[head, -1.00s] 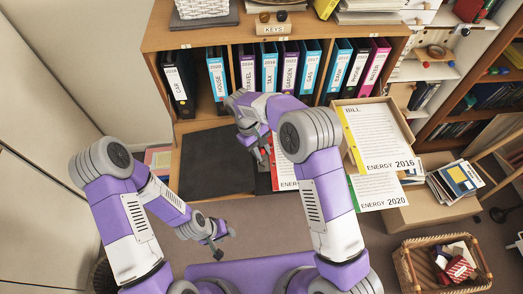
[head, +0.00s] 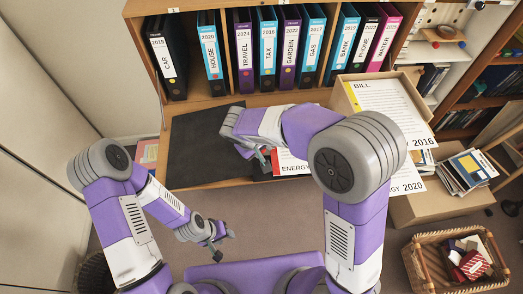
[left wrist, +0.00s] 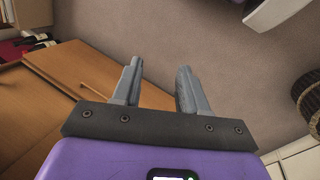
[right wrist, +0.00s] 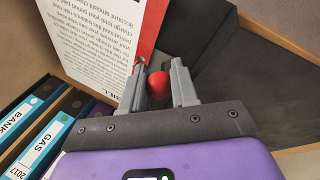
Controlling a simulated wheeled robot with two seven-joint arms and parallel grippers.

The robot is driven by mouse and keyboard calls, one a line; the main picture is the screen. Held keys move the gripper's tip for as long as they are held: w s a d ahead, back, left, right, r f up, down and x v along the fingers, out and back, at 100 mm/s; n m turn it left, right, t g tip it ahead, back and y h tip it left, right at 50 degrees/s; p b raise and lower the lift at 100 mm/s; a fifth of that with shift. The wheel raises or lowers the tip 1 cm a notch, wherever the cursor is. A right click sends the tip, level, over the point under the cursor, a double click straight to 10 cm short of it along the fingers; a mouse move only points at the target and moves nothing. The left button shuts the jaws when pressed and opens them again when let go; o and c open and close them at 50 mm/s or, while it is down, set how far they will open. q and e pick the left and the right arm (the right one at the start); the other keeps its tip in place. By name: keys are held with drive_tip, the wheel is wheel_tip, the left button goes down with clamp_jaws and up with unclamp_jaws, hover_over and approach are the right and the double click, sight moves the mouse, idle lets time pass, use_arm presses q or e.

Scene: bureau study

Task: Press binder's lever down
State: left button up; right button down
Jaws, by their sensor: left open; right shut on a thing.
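A black binder (head: 208,143) lies open on the bureau's wooden surface. A sheet with a red band and the word ENERGY (head: 293,162) lies at its right side, partly hidden by my right arm. My right gripper (head: 262,158) is over the middle of the binder. In the right wrist view its fingers (right wrist: 158,88) are closed around a red ball knob (right wrist: 158,84), which looks like the lever's end. The lever's shaft is hidden. My left gripper (head: 214,248) is open and empty, in front of and below the bureau; its fingers show apart in the left wrist view (left wrist: 157,88).
Upright labelled binders (head: 267,48) stand on the shelf behind. An open box with a BILL sheet (head: 381,100) is to the right. A wicker basket (head: 412,268) and a stack of books (head: 468,172) are at lower right. The floor before the bureau is clear.

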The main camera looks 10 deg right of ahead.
use_arm(q)
drive_tip(key=shift+f+b, duration=0.6)
drive_tip(key=shift+f, duration=0.3)
drive_tip(key=shift+c, duration=0.4)
